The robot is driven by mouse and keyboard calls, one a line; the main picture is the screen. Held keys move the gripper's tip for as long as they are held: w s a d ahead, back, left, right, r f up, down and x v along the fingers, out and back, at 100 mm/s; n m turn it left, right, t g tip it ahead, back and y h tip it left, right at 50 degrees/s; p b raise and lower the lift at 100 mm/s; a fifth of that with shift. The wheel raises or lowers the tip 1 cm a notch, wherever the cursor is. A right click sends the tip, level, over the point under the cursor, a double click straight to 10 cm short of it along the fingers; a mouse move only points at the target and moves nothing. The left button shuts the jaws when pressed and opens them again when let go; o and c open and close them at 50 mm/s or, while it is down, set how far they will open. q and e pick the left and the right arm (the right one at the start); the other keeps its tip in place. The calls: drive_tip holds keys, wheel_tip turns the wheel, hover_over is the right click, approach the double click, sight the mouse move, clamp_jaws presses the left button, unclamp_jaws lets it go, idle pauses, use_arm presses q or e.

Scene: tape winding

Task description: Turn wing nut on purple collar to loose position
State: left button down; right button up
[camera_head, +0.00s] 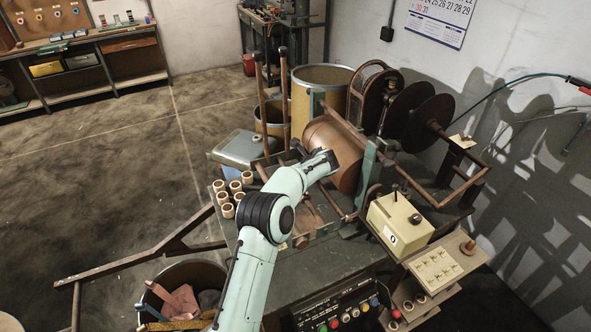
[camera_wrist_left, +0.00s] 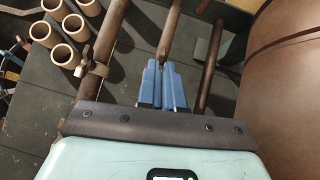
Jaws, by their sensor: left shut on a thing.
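My left gripper (camera_wrist_left: 160,70) has its blue fingers nearly together, shut on a small brown piece that looks like the wing nut (camera_wrist_left: 162,52), over a brown rod (camera_wrist_left: 173,28). The fingers hide most of the piece and whatever collar it sits on. A tan collar with a small upright tab (camera_wrist_left: 95,69) sits on the neighbouring rod to the left, apart from the fingers. In the head view my left arm reaches over the machine beside the large brown drum (camera_head: 335,150); its fingertips are hidden there. My right gripper is not in view.
Several cardboard rings (camera_head: 227,197) stand left of the rods. The large drum is close on the right in the wrist view (camera_wrist_left: 285,75). A beige control box (camera_head: 400,222) and a button panel (camera_head: 345,310) lie to the right and front.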

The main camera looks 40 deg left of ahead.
use_arm(q)
drive_tip(key=shift+s+f, duration=0.1)
drive_tip(key=c, duration=1.3)
unclamp_jaws()
drive_tip(key=shift+a, duration=0.1)
drive_tip(key=shift+o, duration=0.2)
use_arm(e)
drive_tip(key=shift+s+f, duration=0.1)
drive_tip(key=shift+s, duration=0.1)
use_arm(q)
drive_tip(key=b+v, duration=0.1)
drive_tip(key=v, duration=1.2)
use_arm(e)
drive_tip(key=shift+s+f, duration=0.6)
drive_tip(key=shift+s, duration=0.25)
